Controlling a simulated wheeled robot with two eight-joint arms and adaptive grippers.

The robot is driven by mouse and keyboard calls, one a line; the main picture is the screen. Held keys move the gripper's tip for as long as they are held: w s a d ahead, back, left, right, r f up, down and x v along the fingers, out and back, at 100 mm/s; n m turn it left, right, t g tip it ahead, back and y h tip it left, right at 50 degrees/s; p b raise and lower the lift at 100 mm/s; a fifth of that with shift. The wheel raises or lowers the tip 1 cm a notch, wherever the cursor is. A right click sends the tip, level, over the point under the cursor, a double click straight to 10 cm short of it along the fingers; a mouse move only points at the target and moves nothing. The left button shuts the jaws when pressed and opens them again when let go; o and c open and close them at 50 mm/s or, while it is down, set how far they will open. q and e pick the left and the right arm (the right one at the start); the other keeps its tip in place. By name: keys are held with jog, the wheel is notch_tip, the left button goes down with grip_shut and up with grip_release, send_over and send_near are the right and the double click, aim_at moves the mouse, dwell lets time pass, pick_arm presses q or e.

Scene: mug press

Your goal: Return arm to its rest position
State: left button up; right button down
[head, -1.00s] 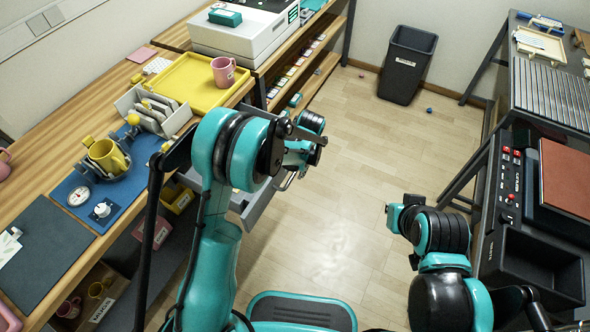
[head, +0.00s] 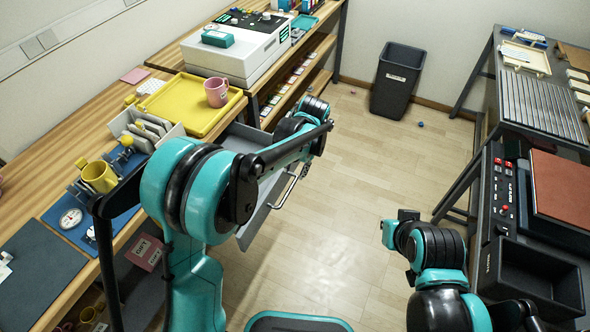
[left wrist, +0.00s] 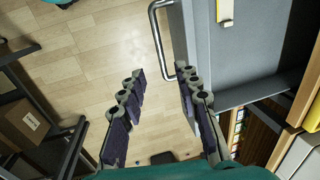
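My left arm (head: 195,205) rises from the bottom of the head view and reaches forward beside the bench edge. Its fingers are not clear there. In the left wrist view my left gripper (left wrist: 160,78) is open and empty, its two dark fingers apart with floor between them. A metal drawer handle (left wrist: 160,45) lies just beyond the fingertips in that view; I cannot tell the gap. The grey drawer (head: 255,215) stands pulled out under the bench, partly hidden by my left arm. My right arm (head: 435,250) is folded at the lower right; its fingers do not show.
The left bench carries a yellow tray (head: 190,118) with a pink mug (head: 217,92), and a yellow mug (head: 99,177) in a fixture. A black bin (head: 398,80) stands by the wall. A dark bench (head: 500,250) runs along the right.

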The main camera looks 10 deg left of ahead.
pick_arm(q)
jog(key=s+a+r+n+t, duration=0.1)
jog(key=s+a+r+t, duration=0.1)
jog(key=s, duration=0.5)
jog(key=s+a+r+n+t+h, duration=0.1)
jog(key=s+a+r+t, duration=0.1)
jog(key=s+a+r, duration=0.2)
jog(key=s+a+r+n+t+h, duration=0.1)
jog(key=s+a+r+t, duration=0.1)
jog(key=s+a, duration=0.4)
jog(key=s+r, duration=0.1)
jog(key=s, duration=0.3)
jog(key=shift+s+r+n, duration=0.35)
jog(key=shift+s+n, duration=0.05)
